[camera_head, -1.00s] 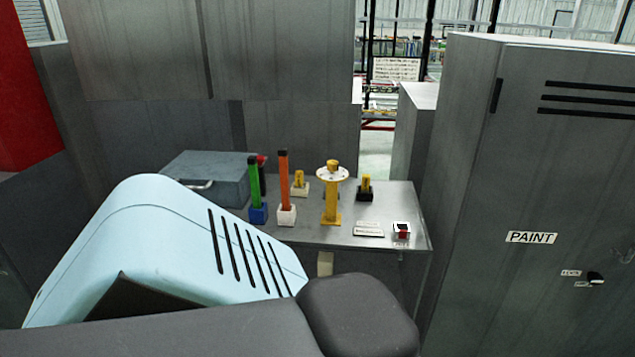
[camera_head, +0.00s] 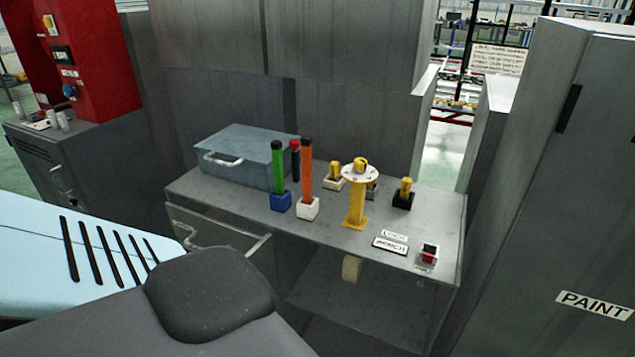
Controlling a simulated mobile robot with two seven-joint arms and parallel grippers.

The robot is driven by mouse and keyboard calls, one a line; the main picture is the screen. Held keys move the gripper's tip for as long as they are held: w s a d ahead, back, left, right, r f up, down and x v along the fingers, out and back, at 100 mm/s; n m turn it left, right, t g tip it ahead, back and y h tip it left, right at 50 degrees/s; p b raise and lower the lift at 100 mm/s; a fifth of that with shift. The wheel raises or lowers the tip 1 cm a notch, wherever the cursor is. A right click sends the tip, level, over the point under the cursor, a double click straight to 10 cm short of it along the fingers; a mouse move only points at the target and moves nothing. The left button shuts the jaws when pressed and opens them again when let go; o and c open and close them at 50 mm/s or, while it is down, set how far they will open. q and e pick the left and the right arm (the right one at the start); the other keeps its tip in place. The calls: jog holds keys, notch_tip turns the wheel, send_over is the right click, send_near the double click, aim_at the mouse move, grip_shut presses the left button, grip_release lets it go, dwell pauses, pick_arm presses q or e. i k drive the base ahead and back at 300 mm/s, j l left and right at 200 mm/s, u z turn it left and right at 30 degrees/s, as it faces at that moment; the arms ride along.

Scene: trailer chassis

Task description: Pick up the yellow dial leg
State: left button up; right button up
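The yellow dial leg (camera_head: 356,203) stands upright on the grey workbench (camera_head: 335,233). It is a yellow post on a small foot, with a round white dial plate and a yellow knob on top. Nothing holds it. A dark grey rounded arm part of mine (camera_head: 205,295) crosses the lower left, in front of the bench and short of the leg. Neither of my grippers shows in the head view.
A green stick (camera_head: 278,170) and an orange stick (camera_head: 306,175) stand left of the leg. A blue-grey toolbox (camera_head: 240,160) is at the back left. A yellow piece in a black base (camera_head: 404,193) and a red-black switch (camera_head: 428,254) sit to the right. A PAINT cabinet (camera_head: 570,200) stands right.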

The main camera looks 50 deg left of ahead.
aim_at(355, 220)
jog(key=i+l+u, duration=0.1)
jog(key=i+u, duration=0.2)
jog(key=u, duration=0.2)
jog(key=i+l+u, duration=0.25)
jog(key=u, duration=0.25)
jog(key=i, duration=0.05)
